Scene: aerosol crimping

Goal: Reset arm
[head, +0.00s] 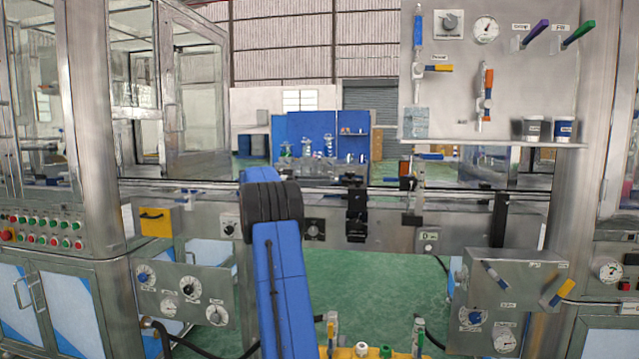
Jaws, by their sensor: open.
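My blue arm (280,285) rises from the bottom middle of the head view to a dark joint (272,212). A further blue link (262,177) shows just behind and above that joint. My gripper cannot be seen; no fingers show in this view. The arm stands in front of the conveyor line (460,212) and covers part of its front panel. I cannot tell how far the arm is from the conveyor.
A panel (450,85) with valves, a gauge and coloured handles stands at upper right, with cups (564,130) on its shelf. Control boxes with dials stand at lower left (185,295) and lower right (505,300). Glass-walled cabinets flank the left. Green floor (385,275) shows below the conveyor.

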